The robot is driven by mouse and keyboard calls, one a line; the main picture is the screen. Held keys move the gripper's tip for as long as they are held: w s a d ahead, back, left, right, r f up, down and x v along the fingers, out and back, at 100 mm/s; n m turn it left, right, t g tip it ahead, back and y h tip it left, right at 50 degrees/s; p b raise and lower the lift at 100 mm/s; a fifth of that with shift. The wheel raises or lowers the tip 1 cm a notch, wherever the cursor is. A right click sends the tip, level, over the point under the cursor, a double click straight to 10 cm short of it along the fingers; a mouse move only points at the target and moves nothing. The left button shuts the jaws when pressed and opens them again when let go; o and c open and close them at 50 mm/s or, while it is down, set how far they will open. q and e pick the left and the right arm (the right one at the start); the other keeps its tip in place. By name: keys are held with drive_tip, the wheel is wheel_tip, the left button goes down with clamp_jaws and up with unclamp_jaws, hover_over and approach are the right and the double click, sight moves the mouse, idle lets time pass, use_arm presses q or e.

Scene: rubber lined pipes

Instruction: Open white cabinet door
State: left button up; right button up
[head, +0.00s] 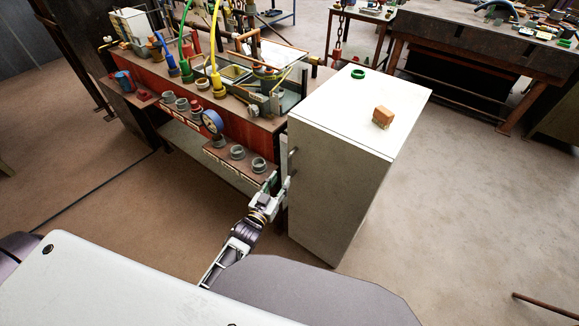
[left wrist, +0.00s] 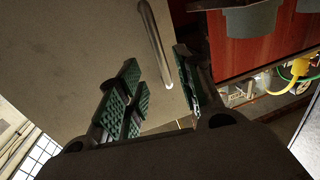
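The white cabinet (head: 340,185) stands at the middle of the head view, and its front-facing side looks plain and closed. A metal bar handle (head: 293,162) sticks out at its left side. The door face bearing the handle is turned away from the head view. In the left wrist view the pale door (left wrist: 85,50) fills the upper left, with the bar handle (left wrist: 155,45) across it. My left gripper (head: 279,183) is beside the handle. Its green-padded fingers (left wrist: 157,62) are open, with the handle's near end in the gap, closer to the right finger. My right gripper is out of view.
A red workbench (head: 250,130) with pipe fittings and a gauge (head: 212,121) stands close to the cabinet's left. An orange block (head: 382,117) and a green ring (head: 358,73) lie on the cabinet top. The floor to the right is mostly clear.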

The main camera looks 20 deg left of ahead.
sight(289, 167)
use_arm(q)
drive_tip(key=shift+w+d, duration=0.2)
drive_tip(key=shift+w, duration=1.2)
drive_tip(key=shift+w+d, duration=0.25)
drive_tip(key=shift+w, duration=1.15)
drive_tip(key=shift+w+d, duration=0.2)
drive_tip(key=shift+w, duration=1.2)
drive_tip(key=shift+c, duration=0.2)
clamp_jaws()
